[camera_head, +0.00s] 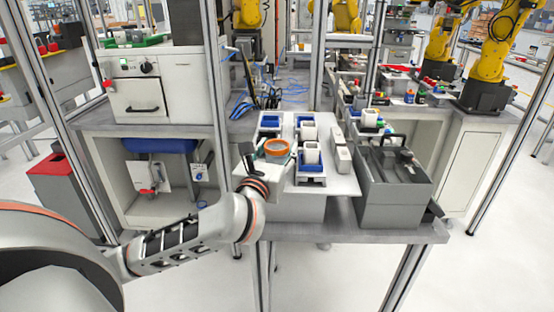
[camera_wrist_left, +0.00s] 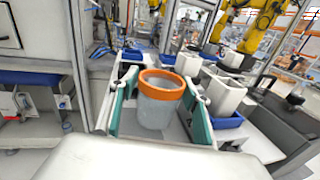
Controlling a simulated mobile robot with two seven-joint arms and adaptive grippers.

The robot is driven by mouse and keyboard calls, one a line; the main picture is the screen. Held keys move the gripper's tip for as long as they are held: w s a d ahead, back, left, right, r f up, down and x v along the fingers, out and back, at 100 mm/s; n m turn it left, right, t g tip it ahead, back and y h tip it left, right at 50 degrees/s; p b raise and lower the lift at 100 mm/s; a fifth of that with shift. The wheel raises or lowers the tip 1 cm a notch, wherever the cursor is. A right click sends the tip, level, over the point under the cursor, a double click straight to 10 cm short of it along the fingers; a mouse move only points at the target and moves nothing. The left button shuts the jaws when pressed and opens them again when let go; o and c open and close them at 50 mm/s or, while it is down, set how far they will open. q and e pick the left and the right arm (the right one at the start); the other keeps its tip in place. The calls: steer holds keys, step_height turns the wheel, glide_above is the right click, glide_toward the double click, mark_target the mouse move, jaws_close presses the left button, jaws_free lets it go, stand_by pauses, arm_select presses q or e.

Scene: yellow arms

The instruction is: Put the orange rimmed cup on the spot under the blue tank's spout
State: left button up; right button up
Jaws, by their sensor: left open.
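The orange rimmed cup (camera_head: 277,150) has a grey, translucent-looking body and stands upright on the white work surface. In the left wrist view the cup (camera_wrist_left: 156,108) is between the two green-padded fingers of my left gripper (camera_wrist_left: 160,92). The fingers are apart, and I cannot tell whether either touches the cup. In the head view my left gripper (camera_head: 262,158) reaches the cup from the lower left. The blue tank (camera_head: 160,145) lies sideways under the left bench top. Its spout and the spot below it are too small to make out. My right gripper is out of view.
Blue trays with white blocks (camera_head: 310,154) stand close right of the cup. A grey divided bin (camera_head: 392,185) is further right. A metal frame post (camera_head: 217,90) stands between the cup and the tank. A red-topped bin (camera_head: 65,190) is at the left.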

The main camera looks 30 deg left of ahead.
arm_select(q)
steer(key=c, duration=0.9)
steer(key=shift+c, duration=0.2)
